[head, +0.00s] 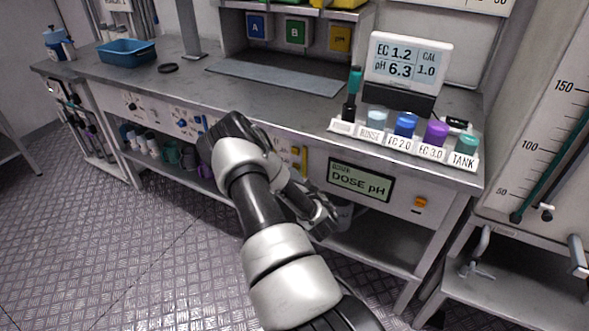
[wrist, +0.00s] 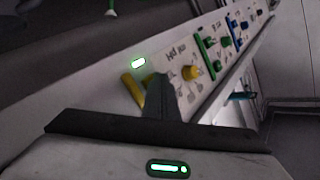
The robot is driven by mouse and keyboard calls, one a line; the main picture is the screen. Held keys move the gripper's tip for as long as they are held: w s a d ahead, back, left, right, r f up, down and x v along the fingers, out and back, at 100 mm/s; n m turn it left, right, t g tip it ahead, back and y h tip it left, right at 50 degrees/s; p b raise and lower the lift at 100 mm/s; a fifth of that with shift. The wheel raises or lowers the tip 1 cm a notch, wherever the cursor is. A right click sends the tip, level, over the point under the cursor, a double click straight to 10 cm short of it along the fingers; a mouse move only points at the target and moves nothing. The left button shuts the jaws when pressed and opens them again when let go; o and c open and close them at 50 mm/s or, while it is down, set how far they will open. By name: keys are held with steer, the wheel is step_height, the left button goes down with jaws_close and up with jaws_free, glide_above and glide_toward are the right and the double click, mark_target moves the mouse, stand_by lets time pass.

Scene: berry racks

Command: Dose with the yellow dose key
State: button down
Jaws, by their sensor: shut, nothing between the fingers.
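The yellow dose key (wrist: 132,90) shows in the wrist view as a yellow lever on the pale panel, just left of my gripper (wrist: 157,84). My gripper's dark fingers are together, with nothing between them. They overlap the key's edge in the picture; I cannot tell whether they touch it. A yellow knob (wrist: 191,72) sits right of the fingers. In the head view, yellow parts (head: 300,158) show on the bench front, just beyond my arm. My fingertips are not clear there. The panel display (head: 359,179) reads "DOSE pH".
Green (wrist: 212,44) and blue (wrist: 236,28) controls continue along the panel. A small green light (wrist: 138,63) glows near the yellow lever. On the bench, the meter (head: 408,64) reads EC 1.2, pH 6.3, above a labelled rack (head: 397,145) of capped bottles. The floor at left is clear.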

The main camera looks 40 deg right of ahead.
steer(key=shift+s+a, duration=0.35)
steer(key=shift+a, duration=0.45)
steer(key=a, duration=0.1)
steer(key=s+a, duration=0.1)
steer(key=a, duration=0.1)
steer(key=s+a+p, duration=0.1)
steer(key=shift+a, duration=0.3)
steer(key=shift+w, duration=0.1)
stand_by(0.6)
